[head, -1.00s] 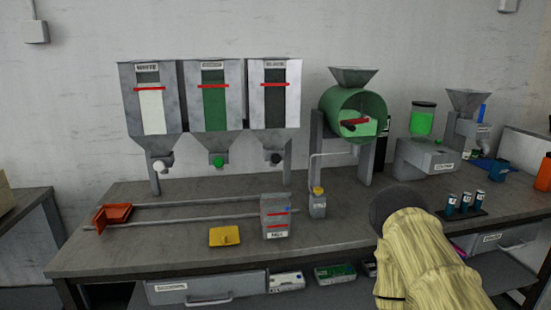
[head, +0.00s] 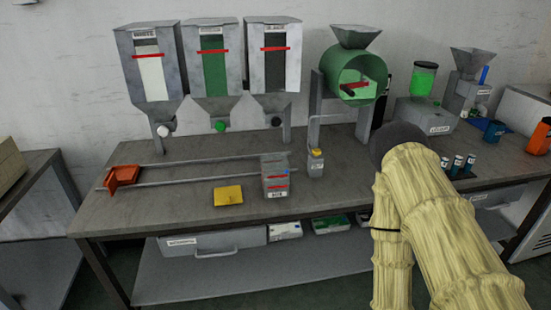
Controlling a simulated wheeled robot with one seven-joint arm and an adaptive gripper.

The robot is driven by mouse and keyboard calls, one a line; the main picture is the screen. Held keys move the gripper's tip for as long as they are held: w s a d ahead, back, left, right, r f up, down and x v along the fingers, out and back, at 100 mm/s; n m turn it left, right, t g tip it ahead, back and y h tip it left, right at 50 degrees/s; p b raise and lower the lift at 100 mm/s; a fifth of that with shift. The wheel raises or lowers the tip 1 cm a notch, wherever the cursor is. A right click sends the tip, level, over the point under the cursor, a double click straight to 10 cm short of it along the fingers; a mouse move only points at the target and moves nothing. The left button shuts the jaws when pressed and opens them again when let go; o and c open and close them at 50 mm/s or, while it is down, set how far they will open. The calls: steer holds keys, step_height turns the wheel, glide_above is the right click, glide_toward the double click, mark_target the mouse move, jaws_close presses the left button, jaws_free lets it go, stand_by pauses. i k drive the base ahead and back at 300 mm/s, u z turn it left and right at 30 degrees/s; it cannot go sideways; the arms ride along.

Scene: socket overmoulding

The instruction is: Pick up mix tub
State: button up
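The mix tub appears to be the grey box-shaped tub (head: 275,183) with red lines and a small white label low on its front. It stands upright on the workbench (head: 180,215) near the front edge, at the right end of two rails. The label is too small to read surely. Part of my tan arm with a dark round joint fills the lower right, apart from the tub and to its right. My gripper is not in view.
A yellow scoop or pad (head: 228,196) lies left of the tub, and a small yellow-topped dispenser (head: 315,163) stands right of it. Three hoppers (head: 212,70) and a green drum (head: 357,82) stand behind.

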mark_target(276, 170)
steer(key=u, duration=0.05)
steer(key=k, duration=0.3)
steer(key=u, duration=0.95)
steer(key=i, duration=0.75)
steer(key=z, duration=0.2)
